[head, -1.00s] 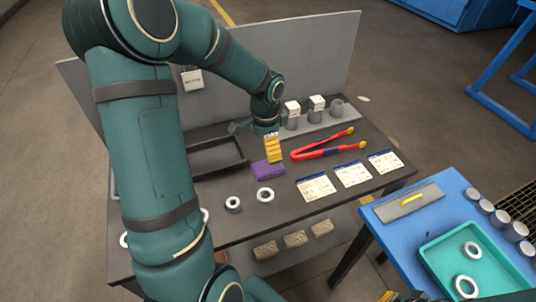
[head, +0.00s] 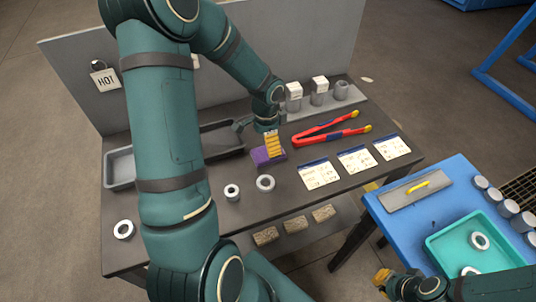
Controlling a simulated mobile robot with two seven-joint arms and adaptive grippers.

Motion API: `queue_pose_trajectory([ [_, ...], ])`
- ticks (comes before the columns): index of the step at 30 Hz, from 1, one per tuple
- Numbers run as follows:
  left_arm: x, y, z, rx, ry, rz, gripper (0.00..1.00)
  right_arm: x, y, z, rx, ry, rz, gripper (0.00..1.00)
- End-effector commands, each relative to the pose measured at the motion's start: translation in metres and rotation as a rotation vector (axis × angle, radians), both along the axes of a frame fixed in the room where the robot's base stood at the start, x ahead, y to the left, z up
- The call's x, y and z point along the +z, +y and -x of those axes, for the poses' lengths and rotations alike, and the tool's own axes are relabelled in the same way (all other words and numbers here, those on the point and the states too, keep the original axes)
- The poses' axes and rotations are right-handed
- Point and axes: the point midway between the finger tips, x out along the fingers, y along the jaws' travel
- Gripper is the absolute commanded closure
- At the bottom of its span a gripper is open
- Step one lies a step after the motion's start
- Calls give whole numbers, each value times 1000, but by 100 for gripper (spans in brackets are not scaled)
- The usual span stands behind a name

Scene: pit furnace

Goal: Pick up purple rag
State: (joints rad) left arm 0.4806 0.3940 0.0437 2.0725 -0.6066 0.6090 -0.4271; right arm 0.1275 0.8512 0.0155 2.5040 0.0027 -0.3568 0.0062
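The purple rag (head: 261,158) lies folded on the dark worktable, left of the white cards. My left gripper (head: 272,147) points down at it from above. Its yellow fingers reach the rag and overlap its back and right part. I see the fingers side-on, so I cannot tell whether they are open or shut on the cloth. My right gripper (head: 383,282) shows at the bottom edge, in front of the blue table, away from the rag. Its yellow fingertips are partly visible, and their opening is unclear.
Red tongs (head: 325,134) lie right of the rag. Grey rings (head: 265,183) lie in front. A dark tray (head: 222,138) is behind left, partly hidden by my arm. Capped cylinders (head: 319,92) stand on the back ledge. The blue table (head: 387,217) holds a teal tray (head: 440,262).

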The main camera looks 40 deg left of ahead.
Motion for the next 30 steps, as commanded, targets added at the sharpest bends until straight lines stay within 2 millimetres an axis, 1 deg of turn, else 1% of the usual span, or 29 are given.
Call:
queue_pose_trajectory([
  [5, -15, -4, -1, -3, 2, 1, 0, -4, 0, 1, 2, 2, 0, 100],
  [9, -35, -10, -4, -4, 2, 1, 0, -11, 1, 3, 6, 6, -2, 100],
  [12, -48, -9, -4, -2, 3, 1, 0, -14, 1, 4, 8, 9, -2, 100],
  [15, -52, -9, -4, -1, -1, 0, 0, -14, 1, 5, 8, 11, -2, 100],
  [20, -52, -9, -4, -1, -1, 0, 0, -13, 1, 5, 8, 11, -2, 100],
  [21, -51, -9, -4, -1, -1, 0, 7, -13, 1, 5, 8, 11, -2, 100],
  [23, -51, -9, -4, -1, -1, 0, 28, -13, 1, 5, 8, 11, -2, 100],
  [24, -51, -9, -4, -1, -1, 0, 42, -13, 1, 5, 8, 11, -2, 100],
  [26, -51, -9, -4, -1, 0, 0, 63, -13, 1, 5, 8, 11, -2, 100],
  [27, -51, -9, -4, -1, 0, 0, 67, -13, 1, 5, 8, 11, -2, 100],
  [30, -51, -9, -4, -1, 0, 0, 67, -13, 1, 5, 8, 11, -2, 100],
])
